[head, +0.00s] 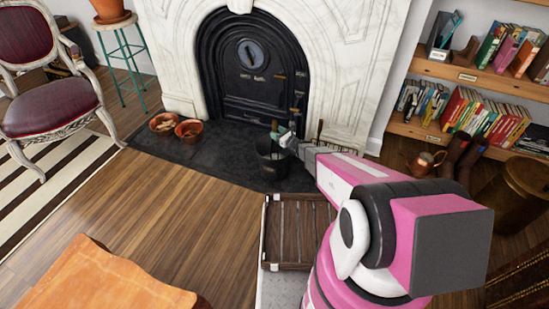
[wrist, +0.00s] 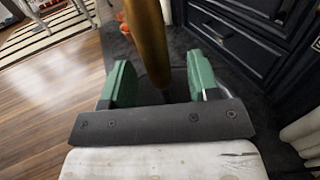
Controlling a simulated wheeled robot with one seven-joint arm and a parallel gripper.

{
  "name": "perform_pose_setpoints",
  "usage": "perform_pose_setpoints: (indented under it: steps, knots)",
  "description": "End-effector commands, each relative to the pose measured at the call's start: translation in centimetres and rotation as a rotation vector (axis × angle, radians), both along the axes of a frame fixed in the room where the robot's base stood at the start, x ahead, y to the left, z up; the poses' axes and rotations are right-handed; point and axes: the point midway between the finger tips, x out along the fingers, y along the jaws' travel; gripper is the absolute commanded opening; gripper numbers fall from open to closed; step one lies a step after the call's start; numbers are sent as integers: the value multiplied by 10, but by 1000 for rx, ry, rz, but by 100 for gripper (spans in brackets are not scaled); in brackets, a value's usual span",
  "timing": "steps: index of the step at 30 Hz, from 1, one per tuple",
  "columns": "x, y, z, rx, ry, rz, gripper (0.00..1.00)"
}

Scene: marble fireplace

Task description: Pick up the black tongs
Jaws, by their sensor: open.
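A black bucket (head: 271,162) stands on the dark hearth with several long-handled fireplace tools in it. Which of them is the black tongs I cannot tell. My gripper (head: 286,138) is over the bucket, among the tool handles. In the wrist view, the green fingers of my gripper (wrist: 160,82) are open. A brass-coloured handle (wrist: 148,40) rises between them, with a gap showing to the right finger. It looks closer to the left finger; whether it touches is unclear. Its lower end is hidden behind my gripper.
The marble fireplace (head: 343,55) with its black door (head: 253,88) stands behind. Two bowls (head: 188,131) sit on the hearth to the left.

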Motion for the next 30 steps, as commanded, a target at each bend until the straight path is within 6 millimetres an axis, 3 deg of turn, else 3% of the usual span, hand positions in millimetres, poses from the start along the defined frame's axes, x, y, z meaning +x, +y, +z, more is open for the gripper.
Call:
perform_pose_setpoints:
  steps: [7,15,16,21,30]
  knots:
    - [23,28,-1,-1,-1,2,55]
    - [26,32,0,-1,-1,0,55]
    - [26,32,0,-1,-1,0,52]
    - [26,32,0,-1,-1,1,0]
    - [26,32,1,1,-1,1,0]
